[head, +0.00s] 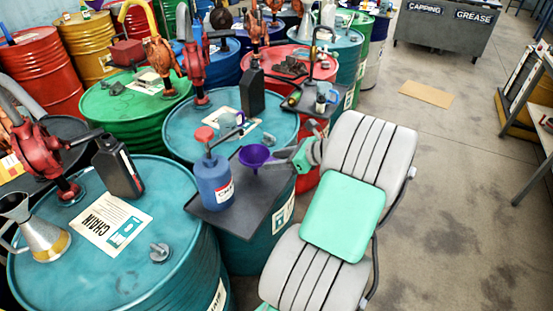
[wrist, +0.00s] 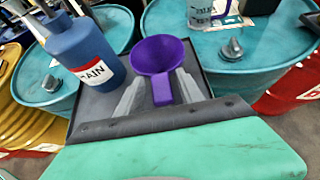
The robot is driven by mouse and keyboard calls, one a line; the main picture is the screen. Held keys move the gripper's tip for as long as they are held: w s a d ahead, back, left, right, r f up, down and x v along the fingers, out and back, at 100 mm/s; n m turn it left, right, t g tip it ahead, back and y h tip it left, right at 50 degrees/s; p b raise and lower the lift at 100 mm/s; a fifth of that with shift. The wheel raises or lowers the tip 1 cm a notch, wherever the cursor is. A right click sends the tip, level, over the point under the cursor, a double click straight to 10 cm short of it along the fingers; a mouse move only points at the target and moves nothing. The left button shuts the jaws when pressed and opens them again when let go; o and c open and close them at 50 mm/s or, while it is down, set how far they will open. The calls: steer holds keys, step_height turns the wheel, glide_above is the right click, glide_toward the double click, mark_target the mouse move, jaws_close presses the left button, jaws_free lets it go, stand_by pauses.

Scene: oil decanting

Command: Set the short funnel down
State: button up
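The short funnel (head: 253,156) is purple with a wide round bowl. It is upright over the dark tray (head: 213,203), with its spout down; whether the spout touches the tray is hard to tell. In the wrist view the funnel (wrist: 163,55) has its handle tab pointing toward me. In the head view my gripper (head: 276,164) reaches in from the right at the funnel's side.
A blue pump bottle (head: 213,180) labelled as chain oil stands on the tray left of the funnel. A dark bottle (head: 118,167) and a metal funnel can (head: 40,235) stand on the front teal drum (head: 150,270). The tray's front part is bare.

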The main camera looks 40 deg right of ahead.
steer(key=shift+s+r, duration=0.1)
steer(key=shift+r, duration=0.1)
steer(key=v, duration=1.1)
steer(key=shift+s+d+r, duration=0.1)
steer(key=shift+s+r, duration=0.15)
steer(key=shift+s, duration=0.1)
stand_by(0.9)
